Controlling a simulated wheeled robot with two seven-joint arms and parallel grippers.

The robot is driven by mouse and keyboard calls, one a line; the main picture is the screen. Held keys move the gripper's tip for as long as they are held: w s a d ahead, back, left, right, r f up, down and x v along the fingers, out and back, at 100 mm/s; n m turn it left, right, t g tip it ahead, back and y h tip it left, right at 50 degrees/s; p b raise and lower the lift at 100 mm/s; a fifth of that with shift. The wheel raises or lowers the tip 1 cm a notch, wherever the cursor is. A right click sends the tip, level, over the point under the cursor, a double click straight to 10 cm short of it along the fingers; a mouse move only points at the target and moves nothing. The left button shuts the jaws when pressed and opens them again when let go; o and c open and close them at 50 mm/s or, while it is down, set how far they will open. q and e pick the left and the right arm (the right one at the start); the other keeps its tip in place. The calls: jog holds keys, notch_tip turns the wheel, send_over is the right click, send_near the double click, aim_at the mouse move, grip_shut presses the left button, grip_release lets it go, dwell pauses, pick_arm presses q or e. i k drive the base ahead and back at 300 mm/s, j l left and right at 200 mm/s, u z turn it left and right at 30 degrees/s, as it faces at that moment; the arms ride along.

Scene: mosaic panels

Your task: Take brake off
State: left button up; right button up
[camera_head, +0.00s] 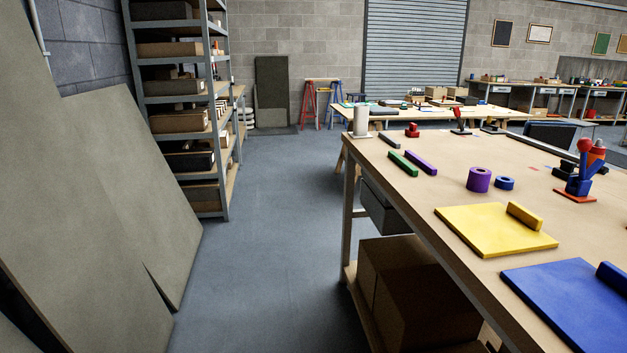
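Neither of my grippers is in view. I cannot make out anything that is clearly a brake. A wooden workbench (455,190) fills the right side. On it stands a blue clamp-like device (579,186) with red and orange upper parts on a red base. A small red-topped tool (460,118) stands near the far edge. A yellow panel (475,232) with a yellow block lies nearer, and a blue panel (560,310) with a blue bar lies at the lower right, cut off by the frame.
A purple ring (479,180), a blue ring (504,183), a green bar (402,163) and a purple bar (421,162) lie on the bench. Large grey panels (110,200) and a loaded shelf rack (226,150) line the left. The floor (270,230) between is clear.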

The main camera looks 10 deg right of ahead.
aim_at(457, 112)
jog(key=i, duration=2.25)
jog(key=i+j+z, duration=0.1)
jog(key=i+z, duration=0.25)
jog(key=i, duration=0.15)
jog(key=i+j+z, duration=0.2)
jog(key=i+z, duration=0.2)
jog(key=i+j+z, duration=0.35)
jog(key=i, duration=0.2)
jog(key=i+j+z, duration=0.2)
jog(key=z, duration=0.15)
jog(key=i+j+z, duration=0.2)
jog(key=j+z, duration=0.15)
jog(key=i+j+z, duration=0.1)
jog(key=j+z, duration=0.25)
jog(key=i+j+z, duration=0.1)
jog(key=j+z, duration=0.9)
jog(key=j, duration=0.2)
jog(key=j+z, duration=0.3)
jog(key=j, duration=0.55)
